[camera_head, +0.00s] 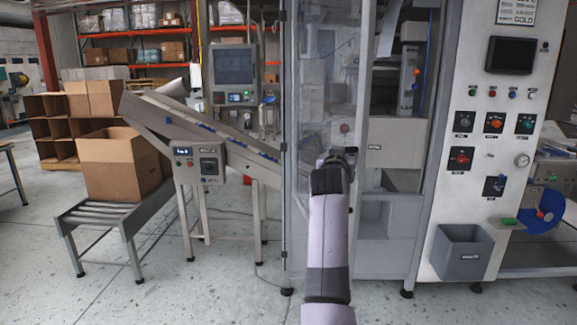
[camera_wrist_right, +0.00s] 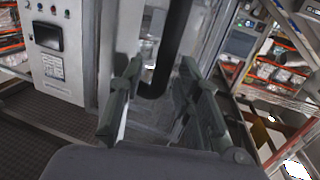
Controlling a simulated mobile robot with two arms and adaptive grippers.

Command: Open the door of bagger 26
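The bagger is the tall grey machine with a light control panel (camera_head: 490,130). Its clear door panel (camera_head: 312,75) in a grey frame shows left of the panel in the head view; I cannot tell how far it stands from its frame. My right gripper (camera_head: 338,160) is in front of the door, at about mid height, and covers the handle area in the head view. In the right wrist view, my right gripper (camera_wrist_right: 160,100) has its fingers spread apart, with a black curved handle (camera_wrist_right: 171,45) between and beyond them. Contact is not clear. My left gripper is not in view.
A sloping conveyor (camera_head: 225,145) and a roller table (camera_head: 115,215) with an open carton (camera_head: 115,165) stand to the left. A grey bin (camera_head: 462,253) hangs low on the bagger's front. Open concrete floor lies in front.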

